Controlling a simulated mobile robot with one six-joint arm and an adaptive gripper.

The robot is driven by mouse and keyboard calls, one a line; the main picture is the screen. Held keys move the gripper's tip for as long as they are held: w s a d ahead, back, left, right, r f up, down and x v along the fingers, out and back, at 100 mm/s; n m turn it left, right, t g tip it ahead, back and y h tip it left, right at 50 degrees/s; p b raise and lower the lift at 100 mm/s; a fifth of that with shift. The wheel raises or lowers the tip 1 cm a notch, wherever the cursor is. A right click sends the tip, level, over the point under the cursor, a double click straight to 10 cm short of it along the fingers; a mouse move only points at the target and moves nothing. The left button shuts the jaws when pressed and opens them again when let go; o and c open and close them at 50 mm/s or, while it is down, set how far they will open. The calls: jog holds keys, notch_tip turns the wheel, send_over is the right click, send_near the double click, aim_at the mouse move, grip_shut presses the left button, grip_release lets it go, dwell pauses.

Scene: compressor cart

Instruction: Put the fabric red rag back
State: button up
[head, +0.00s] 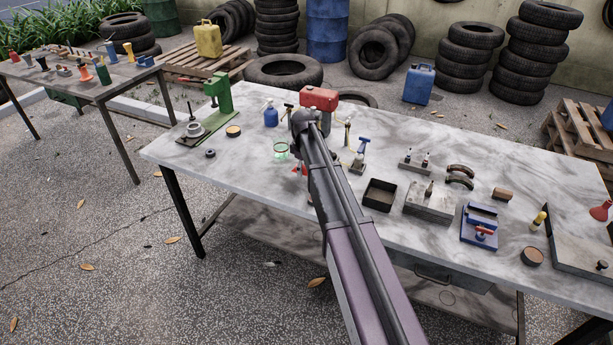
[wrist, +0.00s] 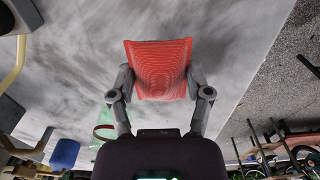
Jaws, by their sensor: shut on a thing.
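The red rag (wrist: 160,60) is in my gripper (wrist: 163,80) in the wrist view. The fingers press on it from both sides, and it spreads out beyond the fingertips with curved ridges. The pale marbled tabletop (wrist: 85,60) shows behind the rag; the gap between them is hard to judge. In the head view a small piece of red (head: 299,169) shows just left of my arm, over the table. My arm hides most of the gripper and rag there.
A green-rimmed clear container (head: 281,151) stands close by on the left. A green press (head: 217,97), a blue bottle (head: 270,114) and a red canister (head: 319,97) stand farther back. A dark open tray (head: 379,195) is right of my arm. Bare tabletop lies front left.

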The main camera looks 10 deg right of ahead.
aim_at(303, 167)
jog(key=shift+f+b, duration=1.1)
jog(key=shift+f, duration=0.25)
jog(key=shift+f, duration=0.15)
jog(key=o, duration=1)
jog(key=shift+r, duration=0.25)
notch_tip(303, 167, up, 12)
jog(key=p, duration=1.2)
jog(key=shift+f, duration=0.1)
